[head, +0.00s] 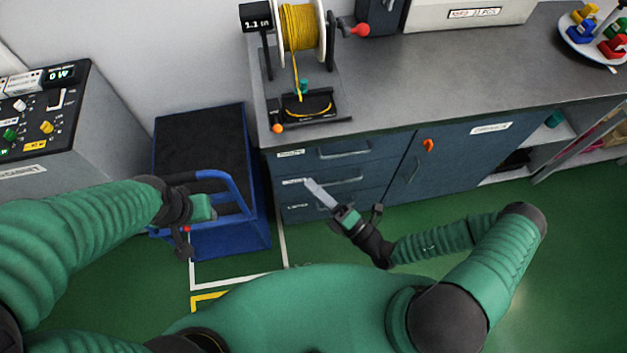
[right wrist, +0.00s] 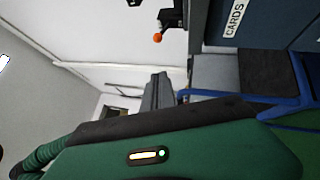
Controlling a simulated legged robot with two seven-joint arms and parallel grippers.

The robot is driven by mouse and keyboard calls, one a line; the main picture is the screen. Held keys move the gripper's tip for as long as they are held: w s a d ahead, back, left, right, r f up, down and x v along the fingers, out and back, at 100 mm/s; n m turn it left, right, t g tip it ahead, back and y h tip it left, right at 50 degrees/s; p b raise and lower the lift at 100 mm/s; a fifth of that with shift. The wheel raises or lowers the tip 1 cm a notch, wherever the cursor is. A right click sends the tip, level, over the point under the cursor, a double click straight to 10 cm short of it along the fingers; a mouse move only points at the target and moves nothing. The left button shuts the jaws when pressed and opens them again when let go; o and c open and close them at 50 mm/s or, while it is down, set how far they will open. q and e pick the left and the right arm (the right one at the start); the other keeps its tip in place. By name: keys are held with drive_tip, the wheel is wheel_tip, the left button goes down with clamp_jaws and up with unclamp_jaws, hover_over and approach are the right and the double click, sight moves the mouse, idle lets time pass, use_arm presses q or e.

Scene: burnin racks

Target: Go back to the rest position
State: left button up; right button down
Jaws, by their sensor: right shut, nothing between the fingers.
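My right gripper (head: 318,192) is in the middle of the head view, in front of the drawers of the blue-grey cabinet. Its pale fingers are together with nothing between them, and they point up and left.
A blue cart (head: 243,232) with a dark top stands left of the cabinet (head: 350,178). A yellow wire spool (head: 299,27) stands on the grey counter (head: 415,75). A control panel (head: 40,115) is at far left. Green floor (head: 560,230) is clear at right.

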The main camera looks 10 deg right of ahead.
drive_tip(key=s+a+f+n+g+y, duration=0.2)
drive_tip(key=s+a+n+g+y, duration=0.15)
drive_tip(key=s+n+g, duration=1.1)
drive_tip(key=s+d+f+n+g+h, duration=0.2)
drive_tip(key=d+n+g+h, duration=0.35)
drive_tip(key=n, duration=0.65)
drive_tip(key=w+d+r+n+h, duration=0.1)
drive_tip(key=w+d+n+h, duration=0.1)
drive_tip(key=d+n+h, duration=0.5)
drive_tip(key=w+d+r+n+t+h, duration=0.3)
drive_tip(key=w+r+n+t, duration=0.3)
drive_tip(key=w+r+n, duration=0.3)
drive_tip(key=shift+w+d+r+n+h, duration=0.2)
drive_tip(key=shift+d+r+n+h, duration=0.2)
drive_tip(key=shift+r+n+h, duration=0.25)
drive_tip(key=shift+s+a+f, duration=0.1)
drive_tip(key=shift+a, duration=0.2)
